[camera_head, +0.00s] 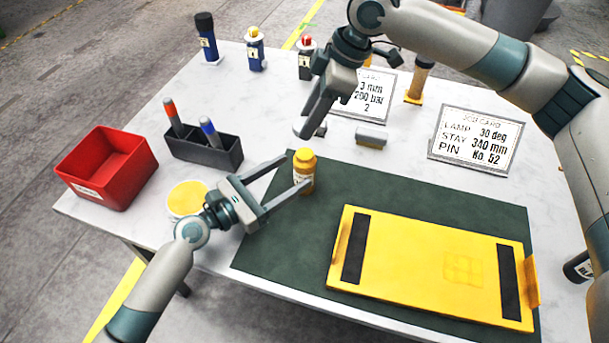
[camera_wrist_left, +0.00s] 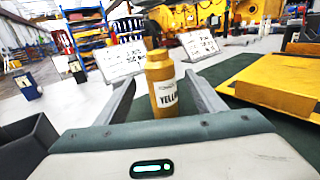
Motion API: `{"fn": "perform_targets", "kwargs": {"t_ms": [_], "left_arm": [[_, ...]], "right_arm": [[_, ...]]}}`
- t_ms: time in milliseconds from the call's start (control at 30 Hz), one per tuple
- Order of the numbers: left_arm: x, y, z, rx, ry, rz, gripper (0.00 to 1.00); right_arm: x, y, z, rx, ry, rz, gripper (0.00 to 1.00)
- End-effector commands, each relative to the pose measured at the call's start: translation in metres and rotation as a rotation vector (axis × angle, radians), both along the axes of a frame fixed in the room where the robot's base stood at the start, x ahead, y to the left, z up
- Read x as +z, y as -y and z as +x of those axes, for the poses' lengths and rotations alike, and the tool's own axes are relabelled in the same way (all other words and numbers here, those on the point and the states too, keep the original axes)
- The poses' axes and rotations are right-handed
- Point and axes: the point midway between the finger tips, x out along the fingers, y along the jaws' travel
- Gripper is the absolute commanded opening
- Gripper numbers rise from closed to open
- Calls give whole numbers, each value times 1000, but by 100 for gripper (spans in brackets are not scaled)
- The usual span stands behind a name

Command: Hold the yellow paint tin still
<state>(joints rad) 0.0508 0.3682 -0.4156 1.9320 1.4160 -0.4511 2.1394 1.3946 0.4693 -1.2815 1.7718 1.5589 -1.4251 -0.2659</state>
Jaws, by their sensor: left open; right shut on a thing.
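The yellow paint tin (camera_head: 304,172) is a small upright yellow bottle with a round cap, standing at the far left edge of the green mat. In the left wrist view the tin (camera_wrist_left: 161,85) shows a label reading "YELL". My left gripper (camera_head: 296,172) is open, with its fingers reaching to either side of the tin near the tips. In the left wrist view there are gaps between the fingers and the tin. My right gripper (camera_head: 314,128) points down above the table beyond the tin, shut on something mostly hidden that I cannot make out.
The green mat (camera_head: 262,252) carries a yellow plate (camera_head: 415,260) with black strips. A round yellow-topped container (camera_head: 187,198) sits by my left wrist. A red bin (camera_head: 107,168), a dark marker holder (camera_head: 205,150), a grey block (camera_head: 371,137) and a sign (camera_head: 473,138) stand around.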

Motion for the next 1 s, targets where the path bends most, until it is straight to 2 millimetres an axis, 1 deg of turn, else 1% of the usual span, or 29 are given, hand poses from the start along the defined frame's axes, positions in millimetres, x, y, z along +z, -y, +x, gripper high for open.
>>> {"fn": "perform_targets", "kwargs": {"t_ms": [33,100,333,500,800,867,900,967,1000], "left_arm": [[0,7,5,-1,-2,-3,63],[0,15,12,-1,0,-1,63],[0,35,27,-1,-3,-1,63],[0,41,32,-1,-1,2,63],[0,42,32,-1,-2,1,63],[0,41,32,-1,-2,1,49],[0,41,32,-1,-2,1,39],[0,41,32,-1,-2,1,25],[0,41,32,-1,-2,1,15]], "right_arm": [[0,0,0,0,0,0,16],[0,0,0,0,0,0,16],[0,0,0,0,0,0,16],[0,0,0,0,0,0,16],[0,0,0,0,0,0,16],[0,0,0,0,0,0,16],[0,0,0,0,0,0,16],[0,0,0,0,0,0,16],[0,0,0,0,0,0,16]]}}
